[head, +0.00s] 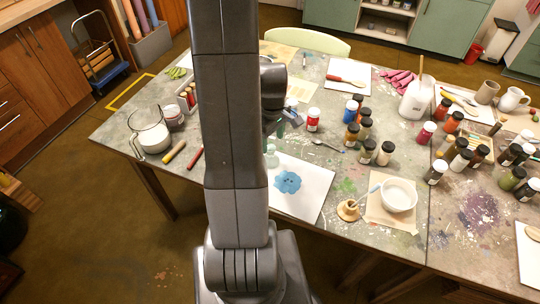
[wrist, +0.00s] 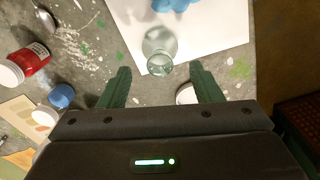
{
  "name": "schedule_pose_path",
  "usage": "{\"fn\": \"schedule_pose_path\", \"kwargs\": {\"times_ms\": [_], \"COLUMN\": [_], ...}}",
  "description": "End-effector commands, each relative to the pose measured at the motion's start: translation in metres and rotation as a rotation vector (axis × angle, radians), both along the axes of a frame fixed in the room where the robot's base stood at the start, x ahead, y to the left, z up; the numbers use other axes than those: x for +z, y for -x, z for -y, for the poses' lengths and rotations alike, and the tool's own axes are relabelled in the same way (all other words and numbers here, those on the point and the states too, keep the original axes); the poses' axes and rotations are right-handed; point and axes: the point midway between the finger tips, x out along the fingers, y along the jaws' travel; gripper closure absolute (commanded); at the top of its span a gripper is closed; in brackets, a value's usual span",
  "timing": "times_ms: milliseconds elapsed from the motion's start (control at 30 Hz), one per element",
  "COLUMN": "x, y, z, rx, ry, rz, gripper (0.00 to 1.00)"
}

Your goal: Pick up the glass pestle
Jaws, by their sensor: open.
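The glass pestle (wrist: 159,48) is clear, and in the wrist view it stands at the edge of a white sheet (wrist: 215,30), just beyond my fingertips and roughly centred between them. In the head view the pestle (head: 272,157) shows beside my arm, at the sheet's upper left. My gripper (wrist: 162,80) is open, with its two green fingers apart and no object held between them. In the head view my arm hides much of the gripper.
Blue pigment (head: 287,182) lies on the sheet. A white round thing (wrist: 186,93) sits near the right finger. Several paint bottles crowd the table's right.

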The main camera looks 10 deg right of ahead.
Motion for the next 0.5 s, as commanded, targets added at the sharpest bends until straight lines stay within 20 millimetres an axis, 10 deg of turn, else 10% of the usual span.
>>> {"fn": "schedule_pose_path", "kwargs": {"times_ms": [500], "x": [-0.040], "y": [-0.004], "z": [-0.003], "rx": [0.000], "ry": [0.000], "rz": [-0.003], "gripper": [0.41]}}
